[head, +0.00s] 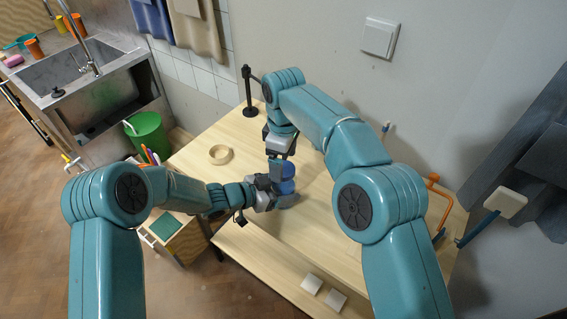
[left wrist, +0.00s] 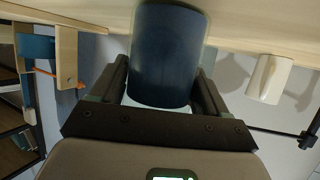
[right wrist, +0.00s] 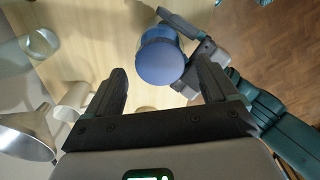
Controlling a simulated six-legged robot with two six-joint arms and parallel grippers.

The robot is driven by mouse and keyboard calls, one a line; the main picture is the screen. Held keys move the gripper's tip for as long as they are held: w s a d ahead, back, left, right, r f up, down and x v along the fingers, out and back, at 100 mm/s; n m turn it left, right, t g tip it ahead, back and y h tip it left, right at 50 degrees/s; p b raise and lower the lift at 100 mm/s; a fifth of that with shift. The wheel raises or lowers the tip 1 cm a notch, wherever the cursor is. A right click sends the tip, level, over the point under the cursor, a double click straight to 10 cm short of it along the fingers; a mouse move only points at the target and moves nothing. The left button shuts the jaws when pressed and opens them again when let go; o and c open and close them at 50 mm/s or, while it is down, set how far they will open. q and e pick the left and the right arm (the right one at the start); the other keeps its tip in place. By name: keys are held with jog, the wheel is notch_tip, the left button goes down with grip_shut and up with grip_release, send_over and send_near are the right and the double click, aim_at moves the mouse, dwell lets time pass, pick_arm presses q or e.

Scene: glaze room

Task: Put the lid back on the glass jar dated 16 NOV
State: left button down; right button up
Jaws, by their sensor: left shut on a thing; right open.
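My left gripper (head: 270,191) is shut on a blue jar (head: 287,188), over the table. In the left wrist view the jar (left wrist: 166,55) is a dark blue cylinder between the jaws, with a paler band at the palm-side end. My right gripper (head: 283,157) is open, points down and is just above the jar. In the right wrist view the jar (right wrist: 160,62) shows as a smooth blue disc with a clear glassy band behind it, near the open fingertips. I cannot tell whether this disc is a lid or the contents. No date is readable.
A tape ring (head: 219,154) lies on the table (head: 205,178). A black stand (head: 248,92) is at the back. Two white tiles (head: 311,284) lie on the front ledge.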

jog(key=shift+r, duration=1.3)
jog(key=shift+c, duration=0.4)
jog(key=n, duration=0.2)
jog(key=shift+s+d+n, duration=0.1)
jog(key=shift+s+n, duration=0.05)
jog(key=shift+n, duration=0.15)
jog(key=n, duration=0.2)
jog(key=r+n, duration=0.1)
jog(key=n, duration=0.3)
jog(key=shift+d+r+n, duration=0.25)
jog(key=shift+r+n, duration=0.05)
jog(key=shift+n, duration=0.1)
jog(key=n, duration=0.1)
jog(key=r+n, duration=0.1)
jog(key=n, duration=0.3)
jog(key=shift+r, duration=0.25)
jog(key=shift+a+r+n, duration=0.1)
jog(key=shift+r+n, duration=0.1)
jog(key=shift+n, duration=0.1)
jog(key=shift+a, duration=0.25)
